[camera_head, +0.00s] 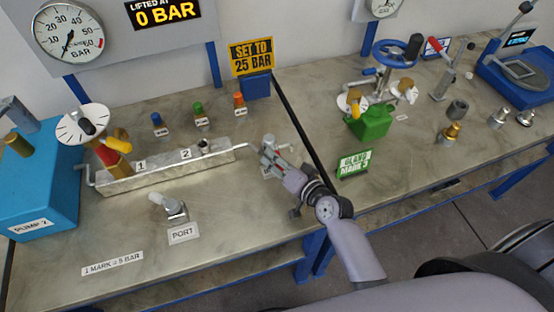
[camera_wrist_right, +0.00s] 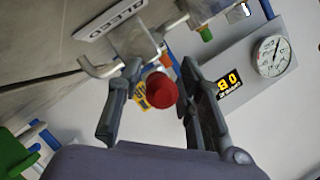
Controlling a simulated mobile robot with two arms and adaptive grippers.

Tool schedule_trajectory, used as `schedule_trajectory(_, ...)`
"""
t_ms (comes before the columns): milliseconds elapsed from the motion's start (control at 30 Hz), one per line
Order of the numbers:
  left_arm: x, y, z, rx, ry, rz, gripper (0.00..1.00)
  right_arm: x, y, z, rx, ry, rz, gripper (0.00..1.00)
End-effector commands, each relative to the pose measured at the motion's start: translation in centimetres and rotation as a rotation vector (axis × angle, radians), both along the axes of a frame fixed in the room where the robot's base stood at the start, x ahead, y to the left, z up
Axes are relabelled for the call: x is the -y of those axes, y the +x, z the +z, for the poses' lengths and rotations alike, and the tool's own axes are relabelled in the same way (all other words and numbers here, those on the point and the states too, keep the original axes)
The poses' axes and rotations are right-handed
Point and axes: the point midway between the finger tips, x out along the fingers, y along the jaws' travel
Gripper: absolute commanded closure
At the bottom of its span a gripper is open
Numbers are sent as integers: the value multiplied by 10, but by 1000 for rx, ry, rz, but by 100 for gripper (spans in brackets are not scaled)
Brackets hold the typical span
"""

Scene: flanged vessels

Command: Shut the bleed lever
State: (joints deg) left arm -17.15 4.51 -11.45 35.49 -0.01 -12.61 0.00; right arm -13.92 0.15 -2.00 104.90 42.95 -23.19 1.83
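My right gripper (camera_head: 268,150) is at the right end of the metal manifold block (camera_head: 165,165), over the bleed fitting, and hides most of it. In the right wrist view its fingers (camera_wrist_right: 160,66) are apart. A round red lever end (camera_wrist_right: 161,88) shows between them, closer to the right-hand finger; I cannot tell whether they touch. A metal valve body (camera_wrist_right: 132,40) stands behind it, beside a white BLEED label (camera_wrist_right: 110,18). Whether the lever stands open or shut is not clear. My left gripper is out of view.
A blue PUMP 2 unit (camera_head: 38,190) stands at the left. A PORT fitting (camera_head: 172,207) is in front of the manifold. The gauge (camera_head: 68,38) and a 0 BAR display (camera_head: 163,12) are behind. A green vessel (camera_head: 371,122) stands on the right bench.

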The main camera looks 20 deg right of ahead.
Motion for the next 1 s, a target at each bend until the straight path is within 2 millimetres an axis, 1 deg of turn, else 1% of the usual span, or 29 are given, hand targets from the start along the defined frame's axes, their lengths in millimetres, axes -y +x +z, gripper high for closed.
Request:
schedule_trajectory(33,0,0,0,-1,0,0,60,0,0,0,0,0,0,72)
schedule_trajectory(400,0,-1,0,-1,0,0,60,0,0,0,-1,0,-1,97)
schedule_trajectory(467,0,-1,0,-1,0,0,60,0,0,0,-1,0,-1,100)
schedule_trajectory(1000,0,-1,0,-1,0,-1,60,1,0,0,-2,0,-2,100)
